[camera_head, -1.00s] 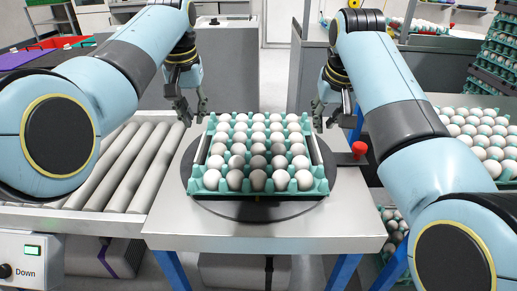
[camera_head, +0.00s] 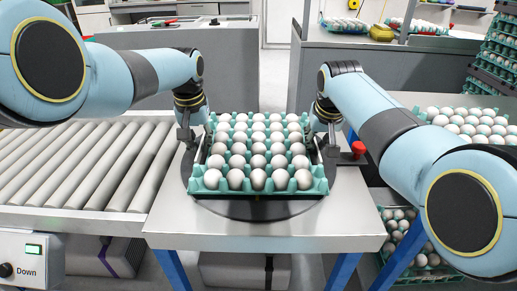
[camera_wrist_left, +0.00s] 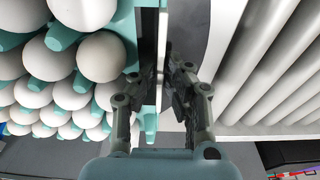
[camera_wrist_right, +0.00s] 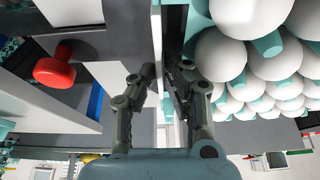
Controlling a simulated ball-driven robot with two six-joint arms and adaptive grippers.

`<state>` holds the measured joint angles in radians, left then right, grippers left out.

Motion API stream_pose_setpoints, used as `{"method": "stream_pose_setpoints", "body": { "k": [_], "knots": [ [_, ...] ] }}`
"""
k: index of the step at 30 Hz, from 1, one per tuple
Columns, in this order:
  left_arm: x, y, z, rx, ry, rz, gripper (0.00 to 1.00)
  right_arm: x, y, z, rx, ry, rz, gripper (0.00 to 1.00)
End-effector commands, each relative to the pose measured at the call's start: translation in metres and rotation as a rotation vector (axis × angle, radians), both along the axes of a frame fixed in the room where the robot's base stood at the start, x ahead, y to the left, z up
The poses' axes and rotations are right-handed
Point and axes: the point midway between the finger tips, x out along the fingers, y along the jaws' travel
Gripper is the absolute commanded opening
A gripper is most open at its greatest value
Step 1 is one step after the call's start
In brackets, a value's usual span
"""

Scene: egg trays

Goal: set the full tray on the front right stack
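The full tray (camera_head: 211,182), teal and filled with pale eggs, sits level on a dark round turntable (camera_head: 255,212) on the metal table. My left gripper (camera_wrist_left: 160,75) is low at the tray's left side, with a finger on each side of its edge and a narrow gap showing. My right gripper (camera_wrist_right: 161,75) is placed likewise at the right side, its fingers also slightly apart. In the head view the fingertips are partly hidden by the tray and wrists. At the right, egg trays show high (camera_head: 508,144) and low (camera_head: 388,249); I cannot tell which is the front right stack.
A roller conveyor (camera_head: 80,165) adjoins the table on the left. A red knob (camera_head: 358,148) stands just right of the tray. A tall stack of egg trays (camera_head: 495,65) rises at the far right. A grey counter (camera_head: 395,70) stands behind.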

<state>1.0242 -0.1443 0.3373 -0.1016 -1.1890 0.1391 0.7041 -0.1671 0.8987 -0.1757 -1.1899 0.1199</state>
Motion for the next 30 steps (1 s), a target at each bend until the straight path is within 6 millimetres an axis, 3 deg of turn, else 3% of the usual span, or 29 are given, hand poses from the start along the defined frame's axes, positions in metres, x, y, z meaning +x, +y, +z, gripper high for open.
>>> {"method": "stream_pose_setpoints", "body": {
  "k": [4, 7, 30],
  "knots": [
    [0.0, 0.0001, 0.0001, 0.0, 0.0, 0.0, 0.11, 0.0001, -0.0001, 0.0001, 0.0, 0.0, 0.0, 0.11],
    [0.0, 0.0002, 0.0001, 0.0, 0.0, 0.0, 0.0, -0.0001, -0.0001, 0.0002, 0.0, 0.0, 0.0, 0.0],
    [0.0018, 0.0001, 0.0061, 0.0, -0.005, 0.0, 0.0, 0.0018, 0.0001, 0.0066, 0.0, -0.006, 0.0, 0.0]
  ]
}}
